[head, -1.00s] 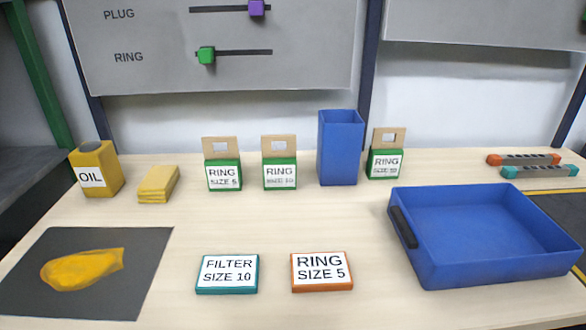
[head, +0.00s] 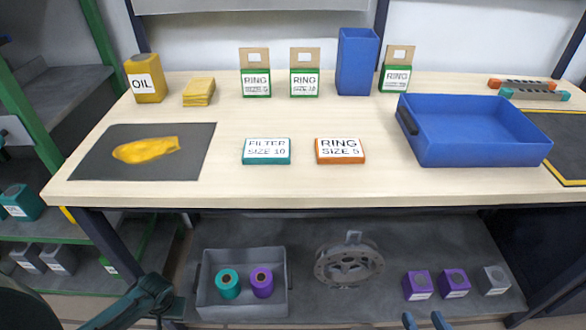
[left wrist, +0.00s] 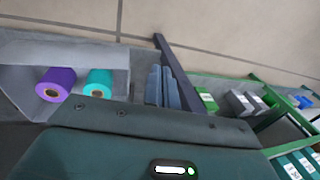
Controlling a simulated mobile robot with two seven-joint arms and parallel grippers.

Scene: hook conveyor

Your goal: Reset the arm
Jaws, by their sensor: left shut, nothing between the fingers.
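My right gripper (head: 424,320) shows at the bottom edge of the head view. Its two blue fingertips stand apart with nothing visible between them, below the table's front edge. My left arm comes in at the lower left of the head view, in front of the lower shelf. In the left wrist view my left gripper (left wrist: 163,88) has its two blue-grey fingers close together, shut and empty. Both grippers are clear of the objects on the tabletop.
The tabletop (head: 300,188) holds a blue tray (head: 480,155), an oil can (head: 146,88), ring boxes and a dark mat (head: 190,165). Below, a grey bin (head: 243,300) holds teal and purple rolls. A round metal part (head: 349,268) and purple blocks (head: 454,283) stand on the lower shelf.

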